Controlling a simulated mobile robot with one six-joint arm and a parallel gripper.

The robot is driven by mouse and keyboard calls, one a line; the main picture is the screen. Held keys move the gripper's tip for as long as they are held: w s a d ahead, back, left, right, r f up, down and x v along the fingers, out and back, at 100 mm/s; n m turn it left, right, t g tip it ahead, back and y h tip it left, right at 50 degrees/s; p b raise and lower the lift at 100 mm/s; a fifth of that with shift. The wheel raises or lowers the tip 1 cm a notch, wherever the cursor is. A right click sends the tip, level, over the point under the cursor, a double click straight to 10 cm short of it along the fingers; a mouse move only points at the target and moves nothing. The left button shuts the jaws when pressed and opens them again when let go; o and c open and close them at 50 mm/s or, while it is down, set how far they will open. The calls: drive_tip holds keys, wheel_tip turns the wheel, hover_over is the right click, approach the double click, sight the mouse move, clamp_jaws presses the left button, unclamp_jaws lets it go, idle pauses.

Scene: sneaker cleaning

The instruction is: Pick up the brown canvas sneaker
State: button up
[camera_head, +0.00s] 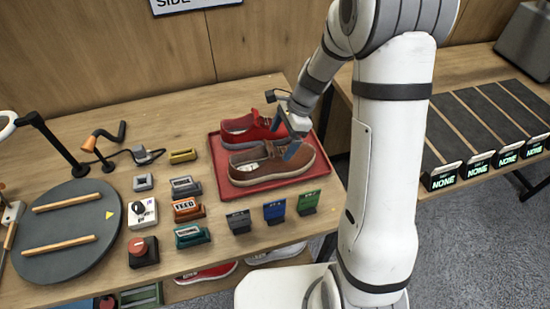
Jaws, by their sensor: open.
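The brown canvas sneaker (270,163) lies on the red tray (232,189), in its front half, toe to the right. A red sneaker (245,128) lies behind it on the same tray. My gripper (290,150) is at the brown sneaker's upper, a little right of its middle, pointing down. The jaws are open; one finger shows against the shoe. Whether the fingers touch or straddle the upper cannot be told. My wrist hides part of the red sneaker's toe.
Several small coloured blocks and devices stand left and in front of the tray. A dark round turntable (58,257) with two wooden bars is at the left. A rack of dark lanes (484,118) with "NONE" displays is at the right. Shoes show below the table.

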sight(274, 154)
drive_tip(key=x, duration=0.3)
drive_tip(key=p+x, duration=0.1)
drive_tip(key=x, duration=0.2)
drive_tip(key=shift+s+a+f, duration=0.15)
drive_tip(key=shift+s+f, duration=0.1)
drive_tip(key=c, duration=1.3)
